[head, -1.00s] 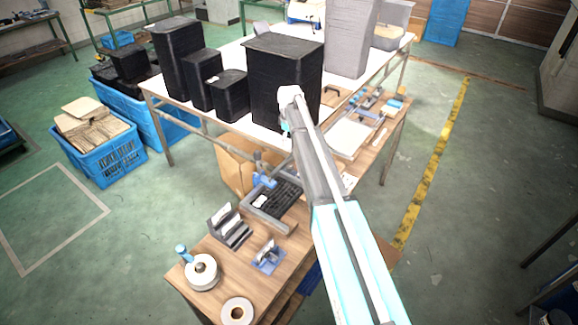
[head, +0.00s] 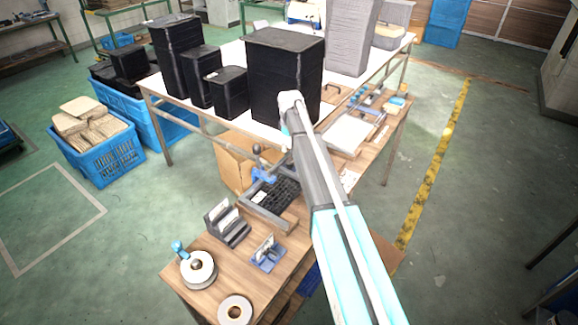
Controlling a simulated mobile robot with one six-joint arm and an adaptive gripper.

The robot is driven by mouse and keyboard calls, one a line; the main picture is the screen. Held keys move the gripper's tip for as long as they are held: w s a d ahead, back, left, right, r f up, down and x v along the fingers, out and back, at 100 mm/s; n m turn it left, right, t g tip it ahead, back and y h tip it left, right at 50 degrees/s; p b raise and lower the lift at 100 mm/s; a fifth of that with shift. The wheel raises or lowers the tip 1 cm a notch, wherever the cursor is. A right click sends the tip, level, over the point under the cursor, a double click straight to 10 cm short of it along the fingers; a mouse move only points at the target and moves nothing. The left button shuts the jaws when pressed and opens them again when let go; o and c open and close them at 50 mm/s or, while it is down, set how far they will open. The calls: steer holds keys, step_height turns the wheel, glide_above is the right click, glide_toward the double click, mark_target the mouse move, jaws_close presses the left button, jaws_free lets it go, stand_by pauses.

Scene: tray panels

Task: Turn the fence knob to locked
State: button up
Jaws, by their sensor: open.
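A dark tray fixture (head: 254,208) with a grey frame and black grid sits on the wooden bench, left of my arm. At its back left are a blue clamp-like part (head: 262,175) and a dark round knob (head: 257,149) on a short post. I cannot tell for sure whether this is the fence knob, nor read its setting. My arm reaches up from the bottom right, with its white joint in front of the large black bin. My gripper cannot be made out; it seems hidden behind the arm.
On the bench stand a grey slotted holder (head: 227,226), a small blue stand (head: 266,254), a tape dispenser (head: 198,268) and a tape roll (head: 235,309). A large black bin (head: 280,75) stands on the white table behind. Bare wood shows between the near items.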

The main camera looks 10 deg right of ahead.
mark_target(289, 162)
steer(key=shift+f+b, duration=4.05)
steer(key=shift+f, duration=0.25)
steer(key=shift+c, duration=0.2)
steer(key=shift+a, duration=0.1)
jaws_close()
